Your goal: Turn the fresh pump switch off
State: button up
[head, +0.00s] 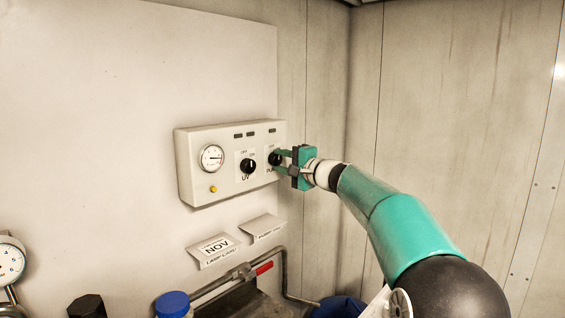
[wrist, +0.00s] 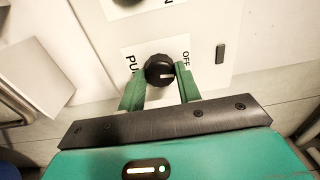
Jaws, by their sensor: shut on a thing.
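The pump switch is a black round knob (wrist: 160,69) on a white label plate with "OFF" and part of a word starting "PU". A short pale mark shows on the knob; I cannot tell which setting it points to. In the head view the pump switch (head: 274,158) is at the right end of the control box (head: 226,185), partly behind my fingers. My gripper (wrist: 160,82) has its two green fingers on either side of the knob, shut on it. In the head view my gripper (head: 281,162) reaches the box from the right.
A UV knob (head: 248,166), a round gauge (head: 212,158) and a yellow button (head: 213,189) are left of the pump switch. Below are two cards (head: 214,250), a pipe with a red-handled valve (head: 263,268) and a blue cap (head: 172,302). Bare wall panels stand at right.

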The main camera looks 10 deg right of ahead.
jog(key=shift+n, duration=0.8)
jog(key=o, duration=1)
jog(key=shift+c, duration=0.2)
jog(key=v, duration=1.4)
jog(key=shift+a, duration=0.1)
